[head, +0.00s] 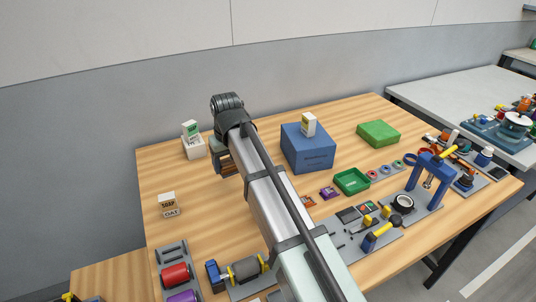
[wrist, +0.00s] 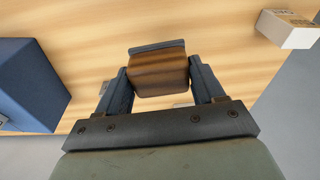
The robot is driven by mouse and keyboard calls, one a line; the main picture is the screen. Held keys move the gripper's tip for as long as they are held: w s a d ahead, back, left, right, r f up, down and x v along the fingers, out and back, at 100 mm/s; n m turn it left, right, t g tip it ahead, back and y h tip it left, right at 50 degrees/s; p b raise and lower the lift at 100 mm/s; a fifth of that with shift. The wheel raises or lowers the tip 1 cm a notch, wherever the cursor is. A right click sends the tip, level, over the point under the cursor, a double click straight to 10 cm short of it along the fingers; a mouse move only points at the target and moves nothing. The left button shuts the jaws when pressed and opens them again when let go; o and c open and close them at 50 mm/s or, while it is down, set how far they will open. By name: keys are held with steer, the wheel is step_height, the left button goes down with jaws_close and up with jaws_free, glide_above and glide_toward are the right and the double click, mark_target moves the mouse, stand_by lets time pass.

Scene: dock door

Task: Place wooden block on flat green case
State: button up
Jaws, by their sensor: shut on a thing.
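The wooden block (wrist: 160,82) is brown and sits between the two fingers of my gripper (wrist: 160,68) in the wrist view, with a dark grey strip along its far edge. My gripper is shut on it. In the head view the block (head: 229,168) shows partly behind my arm, left of the blue box; the arm hides much of the gripper. The table surface shows around the block in the wrist view, but I cannot tell its height above it. The flat green case (head: 378,133) lies at the back right of the table, well right of my gripper, its top bare.
A blue box (head: 308,153) with a small carton (head: 309,124) on top stands between my gripper and the case. A white box (head: 193,148) stands at back left. A green tray (head: 351,181), a blue press (head: 428,177) and several tools fill the front right.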

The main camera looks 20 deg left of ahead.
step_height(320, 180, up, 10)
steer(key=shift+r, duration=0.1)
steer(key=w+d+m, duration=0.2)
steer(key=w+d, duration=0.3)
steer(key=w, duration=0.8)
steer(key=m+h, duration=0.1)
steer(key=m, duration=0.7)
glide_above(379, 128)
steer(key=shift+t, duration=0.3)
steer(key=shift+s+f, duration=0.15)
steer(key=shift+f, duration=3.65)
steer(key=shift+s+f, duration=0.1)
steer(key=shift+f, duration=3.65)
steer(key=shift+f, duration=0.1)
steer(key=o, duration=1)
steer(key=shift+o, duration=0.2)
